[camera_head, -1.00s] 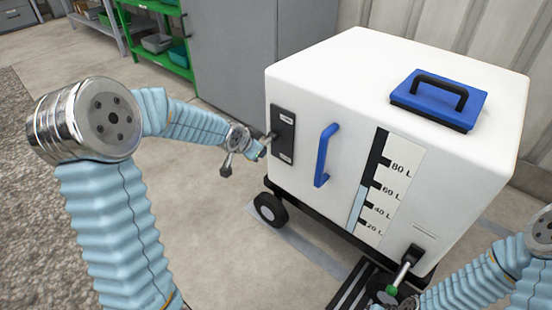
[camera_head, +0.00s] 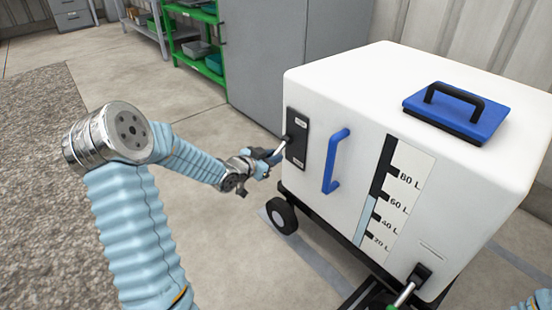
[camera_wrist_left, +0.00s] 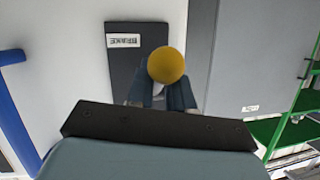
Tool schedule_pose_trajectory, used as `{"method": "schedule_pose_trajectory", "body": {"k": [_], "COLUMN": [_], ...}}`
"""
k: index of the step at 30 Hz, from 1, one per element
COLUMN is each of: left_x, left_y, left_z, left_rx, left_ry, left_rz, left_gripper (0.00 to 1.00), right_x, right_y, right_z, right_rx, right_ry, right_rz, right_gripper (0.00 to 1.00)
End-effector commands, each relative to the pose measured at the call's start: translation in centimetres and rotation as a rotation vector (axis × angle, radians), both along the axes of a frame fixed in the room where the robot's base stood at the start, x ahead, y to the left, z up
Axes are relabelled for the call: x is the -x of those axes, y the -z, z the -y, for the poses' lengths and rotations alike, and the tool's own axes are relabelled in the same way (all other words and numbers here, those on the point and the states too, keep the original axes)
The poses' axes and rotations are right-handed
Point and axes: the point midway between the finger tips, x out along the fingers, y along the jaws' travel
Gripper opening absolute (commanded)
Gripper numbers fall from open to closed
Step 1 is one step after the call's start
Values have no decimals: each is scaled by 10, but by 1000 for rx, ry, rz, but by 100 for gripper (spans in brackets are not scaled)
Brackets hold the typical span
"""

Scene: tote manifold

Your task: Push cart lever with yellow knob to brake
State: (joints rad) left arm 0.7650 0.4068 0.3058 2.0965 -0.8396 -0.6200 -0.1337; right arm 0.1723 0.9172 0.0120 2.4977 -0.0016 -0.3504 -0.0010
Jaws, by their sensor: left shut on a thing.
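The white cart (camera_head: 312,95) carries a black lever plate (camera_head: 297,138) at the left of its front face. A short metal lever (camera_head: 284,143) sticks out of this plate. My left gripper (camera_head: 268,160) is at the lever's outer end. In the left wrist view the yellow knob (camera_wrist_left: 167,65) shows between and just beyond the fingertips of my left gripper (camera_wrist_left: 160,97), which is shut on the lever at the knob. An inverted "BRAKE" label (camera_wrist_left: 123,41) is on the plate. My right gripper is out of view.
A blue handle (camera_head: 334,161) stands right of the plate. Another lever (camera_head: 406,294) with a green part is low on the cart's right. A grey cabinet (camera_head: 270,60) and green shelf (camera_head: 208,68) stand behind. Floor left of the cart is clear.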

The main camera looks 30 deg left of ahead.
Motion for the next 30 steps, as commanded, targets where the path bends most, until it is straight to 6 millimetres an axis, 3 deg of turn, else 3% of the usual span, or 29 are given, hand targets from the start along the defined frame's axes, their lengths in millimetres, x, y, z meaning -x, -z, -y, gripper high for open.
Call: {"method": "schedule_pose_trajectory", "body": {"k": [1,11,12,15,25,30], "left_x": [4,3,3,3,5,30], "left_y": [14,14,14,14,5,-6], "left_z": [-3,-3,-3,-3,-3,-8], "left_rx": [6,7,7,7,4,3], "left_ry": [-7,-8,-8,-8,-4,-6], "left_rz": [-26,-22,-22,-23,-11,-10], "left_gripper": [0,0,25,40,41,41], "right_x": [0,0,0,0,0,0], "right_y": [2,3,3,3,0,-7], "right_z": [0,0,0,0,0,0], "right_rx": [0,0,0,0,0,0], "right_ry": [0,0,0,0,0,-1], "right_rz": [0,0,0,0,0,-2], "right_gripper": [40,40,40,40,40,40]}}
